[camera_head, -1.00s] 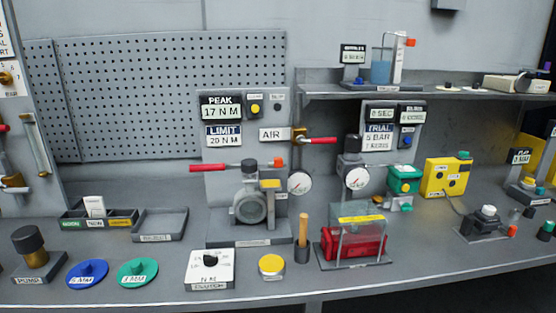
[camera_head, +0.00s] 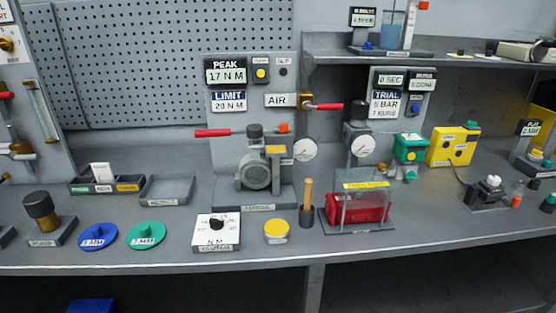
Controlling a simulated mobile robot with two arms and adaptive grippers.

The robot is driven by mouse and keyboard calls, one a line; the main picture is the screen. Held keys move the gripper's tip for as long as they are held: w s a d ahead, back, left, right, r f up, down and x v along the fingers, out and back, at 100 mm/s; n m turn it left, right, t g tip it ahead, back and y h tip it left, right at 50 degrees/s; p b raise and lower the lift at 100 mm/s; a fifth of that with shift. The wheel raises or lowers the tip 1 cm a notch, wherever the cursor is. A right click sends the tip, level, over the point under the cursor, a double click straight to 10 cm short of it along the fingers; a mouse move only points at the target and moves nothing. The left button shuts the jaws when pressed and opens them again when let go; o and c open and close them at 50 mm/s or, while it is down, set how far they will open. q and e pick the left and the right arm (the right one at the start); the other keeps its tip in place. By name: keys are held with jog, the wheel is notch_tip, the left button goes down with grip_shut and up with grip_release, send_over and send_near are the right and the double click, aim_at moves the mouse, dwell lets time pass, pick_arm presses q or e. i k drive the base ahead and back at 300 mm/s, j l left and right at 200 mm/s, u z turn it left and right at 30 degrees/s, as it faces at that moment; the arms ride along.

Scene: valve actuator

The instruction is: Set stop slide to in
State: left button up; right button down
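The valve actuator (camera_head: 258,172) stands on a grey base at mid-bench, in front of a grey panel. It has a round grey body, a black top and a yellow piece (camera_head: 275,149) at its upper right. A red-handled lever (camera_head: 213,133) reaches left from its top, and an orange block (camera_head: 284,127) sits at the right end. No part carries a readable stop slide label, so I cannot tell which piece is the slide or its position. Neither of my grippers is in view.
A torque dial box (camera_head: 216,232), yellow-topped can (camera_head: 277,231) and wooden-handled tool (camera_head: 308,195) stand in front. A clear guard (camera_head: 365,200) over a red item is right. A second red handle (camera_head: 327,106) juts from the AIR valve. Bare bench lies along the front edge.

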aim_at(284, 127)
jog(key=i+j, duration=0.3)
jog(key=i, duration=0.15)
jog(key=i+j, duration=0.3)
jog(key=i, duration=0.15)
jog(key=z, duration=0.05)
